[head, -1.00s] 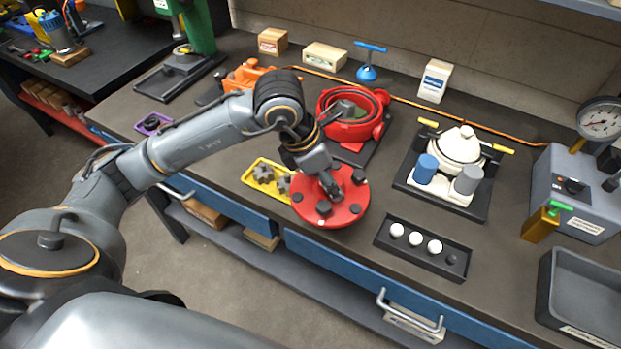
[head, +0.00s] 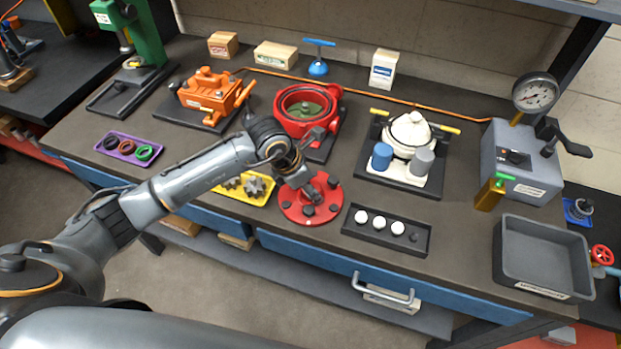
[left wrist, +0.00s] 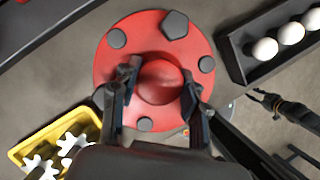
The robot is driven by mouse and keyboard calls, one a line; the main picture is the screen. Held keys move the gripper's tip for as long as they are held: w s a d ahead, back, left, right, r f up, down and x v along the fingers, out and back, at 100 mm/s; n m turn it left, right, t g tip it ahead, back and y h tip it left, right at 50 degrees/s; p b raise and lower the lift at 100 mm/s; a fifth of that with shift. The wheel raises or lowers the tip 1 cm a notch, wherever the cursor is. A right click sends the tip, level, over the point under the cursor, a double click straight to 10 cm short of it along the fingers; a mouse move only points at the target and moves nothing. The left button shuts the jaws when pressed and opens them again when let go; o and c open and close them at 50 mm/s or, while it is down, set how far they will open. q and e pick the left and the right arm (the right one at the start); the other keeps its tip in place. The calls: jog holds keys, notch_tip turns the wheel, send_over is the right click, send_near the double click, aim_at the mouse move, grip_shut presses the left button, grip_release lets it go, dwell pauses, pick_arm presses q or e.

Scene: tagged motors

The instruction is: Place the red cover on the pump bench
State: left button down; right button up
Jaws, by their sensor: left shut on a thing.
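The red cover (head: 295,211) is a round disc with dark bolt heads around its rim and a red central knob. It is at the front of the pump bench (head: 460,210), right of the yellow tray. In the left wrist view the cover (left wrist: 120,65) lies under my left gripper (left wrist: 157,88), whose two fingers close on the knob from both sides. I cannot tell whether the cover touches the bench top. In the head view my left gripper (head: 316,192) comes down onto it from above. A dark gripper, likely my right (left wrist: 265,100), shows small at the right of the wrist view.
A red pump housing (head: 283,122) stands behind the cover. A yellow gear tray (head: 264,201) is close left; a black tray with white balls (head: 352,228) is close right. A white pump (head: 410,130), a grey gauge box (head: 515,175) and an empty grey bin (head: 545,228) stand further right.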

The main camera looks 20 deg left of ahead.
pick_arm(q)
jog(key=shift+w+r, duration=0.1)
jog(key=shift+r, duration=0.05)
jog(key=c, duration=1.1)
grip_release()
jog(key=shift+f, duration=0.3)
jog(key=o, duration=0.4)
jog(key=shift+r, duration=0.1)
